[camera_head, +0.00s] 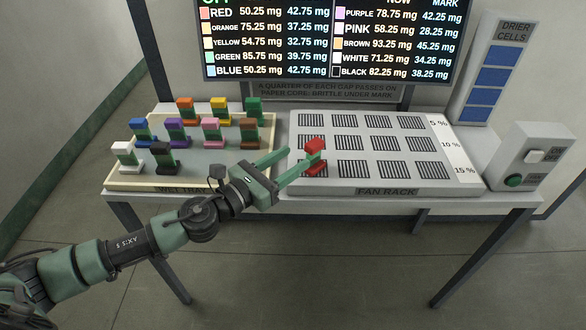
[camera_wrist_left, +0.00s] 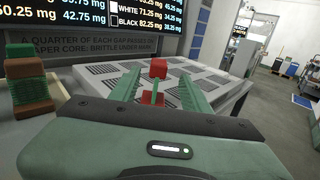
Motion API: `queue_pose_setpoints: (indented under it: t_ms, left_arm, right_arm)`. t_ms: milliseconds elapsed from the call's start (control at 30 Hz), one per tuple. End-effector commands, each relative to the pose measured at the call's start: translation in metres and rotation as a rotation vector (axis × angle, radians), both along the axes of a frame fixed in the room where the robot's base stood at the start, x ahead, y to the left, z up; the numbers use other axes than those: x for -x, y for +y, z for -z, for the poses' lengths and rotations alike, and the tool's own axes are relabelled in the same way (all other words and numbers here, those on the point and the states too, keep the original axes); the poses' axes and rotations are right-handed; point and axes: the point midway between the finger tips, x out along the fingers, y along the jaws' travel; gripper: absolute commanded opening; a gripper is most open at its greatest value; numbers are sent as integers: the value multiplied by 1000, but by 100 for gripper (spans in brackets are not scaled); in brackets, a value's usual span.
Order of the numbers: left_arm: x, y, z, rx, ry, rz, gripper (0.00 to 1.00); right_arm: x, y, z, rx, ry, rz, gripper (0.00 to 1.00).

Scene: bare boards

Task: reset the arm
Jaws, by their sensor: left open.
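My left gripper (camera_head: 298,158) is open at the front left corner of the fan rack (camera_head: 380,122). A red piece (camera_head: 314,147), with a red top block and a red base, stands on the front left slotted cell of the rack. In the head view it is just at the fingertips. In the left wrist view the red piece (camera_wrist_left: 158,68) shows upright between and beyond the two spread fingers (camera_wrist_left: 172,92), with a gap on the sides. I cannot tell how far past the tips it is. My right gripper is not in view.
The wet tray (camera_head: 187,178) at the left holds several coloured pieces, including a brown one (camera_head: 246,133). A board (camera_head: 330,40) lists colours and weights behind. The other rack cells are empty.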

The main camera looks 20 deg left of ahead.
Motion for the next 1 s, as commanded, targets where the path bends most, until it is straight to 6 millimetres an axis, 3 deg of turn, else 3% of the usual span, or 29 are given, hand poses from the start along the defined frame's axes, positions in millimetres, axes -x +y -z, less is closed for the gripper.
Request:
queue_pose_setpoints:
  t_ms: [333,667,767,867,1000]
  left_arm:
    - [-3,4,0,-1,-1,1,47]
    - [-2,2,0,29,11,-8,47]
    - [2,1,-1,231,91,-78,47]
    - [14,12,9,667,277,-256,47]
    - [62,48,68,1410,603,-655,47]
  right_arm:
    - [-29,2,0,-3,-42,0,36]
    - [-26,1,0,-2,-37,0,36]
    - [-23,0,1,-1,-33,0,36]
    - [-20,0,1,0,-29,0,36]
    - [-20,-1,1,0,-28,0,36]
